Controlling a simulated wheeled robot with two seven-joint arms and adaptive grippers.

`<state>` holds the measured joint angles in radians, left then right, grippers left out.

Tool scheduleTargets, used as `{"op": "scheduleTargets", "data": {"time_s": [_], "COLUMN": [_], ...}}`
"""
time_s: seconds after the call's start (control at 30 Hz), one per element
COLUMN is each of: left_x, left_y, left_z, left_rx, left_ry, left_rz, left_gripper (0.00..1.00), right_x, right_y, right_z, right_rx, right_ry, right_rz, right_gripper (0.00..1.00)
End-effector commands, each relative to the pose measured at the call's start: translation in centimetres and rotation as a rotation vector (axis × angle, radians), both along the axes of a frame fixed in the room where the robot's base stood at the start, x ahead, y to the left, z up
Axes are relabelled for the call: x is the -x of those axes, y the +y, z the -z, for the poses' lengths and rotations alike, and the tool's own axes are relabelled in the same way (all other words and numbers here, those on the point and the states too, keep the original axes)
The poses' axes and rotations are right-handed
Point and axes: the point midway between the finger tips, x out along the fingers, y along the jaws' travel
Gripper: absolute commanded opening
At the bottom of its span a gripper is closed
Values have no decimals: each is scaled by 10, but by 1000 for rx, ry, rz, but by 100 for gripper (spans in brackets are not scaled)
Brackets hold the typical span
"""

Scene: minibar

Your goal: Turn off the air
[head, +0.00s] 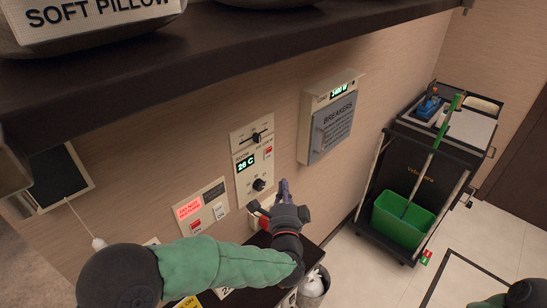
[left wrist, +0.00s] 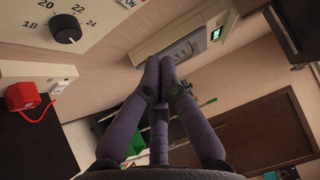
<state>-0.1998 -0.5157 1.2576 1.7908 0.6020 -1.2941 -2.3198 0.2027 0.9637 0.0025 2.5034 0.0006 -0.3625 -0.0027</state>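The air panel (head: 241,140) is on the wall in the middle of the head view. It has a slider (head: 256,137) at the top, a display (head: 246,163) reading 26 C, a small red switch (head: 267,152) marked ON and a dark round knob (head: 259,184). The knob also shows in the left wrist view (left wrist: 67,29), with numbers 18 to 24 around it. My left gripper (head: 284,186) is just right of the knob, apart from it in the wrist view. Its purple fingers (left wrist: 160,62) meet at the tips with nothing between them. My right gripper is out of view.
A lit "do not disturb" panel (head: 201,208) is left of the air panel. A breaker box (head: 331,122) is on its right. A red plug (left wrist: 22,95) is below the knob. A shelf (head: 230,50) overhangs the wall. A cart with a green bucket (head: 403,220) stands right.

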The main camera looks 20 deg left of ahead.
Motion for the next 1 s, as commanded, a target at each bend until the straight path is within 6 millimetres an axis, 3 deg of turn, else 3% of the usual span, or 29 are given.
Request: {"op": "scheduleTargets", "data": {"time_s": [0.53, 0.73, 1.0], "left_x": [-84, -93, -97], "left_y": [42, 67, 78], "left_z": [-6, -10, -12], "left_rx": [1, -1, 0], "left_ry": [1, 0, 2], "left_rz": [-3, -4, 0], "left_gripper": [0, 0, 0], "right_x": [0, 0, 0], "right_y": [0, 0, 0], "right_z": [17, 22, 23], "right_rx": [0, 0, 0], "right_ry": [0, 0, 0], "right_rz": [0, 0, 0], "right_gripper": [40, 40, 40]}}
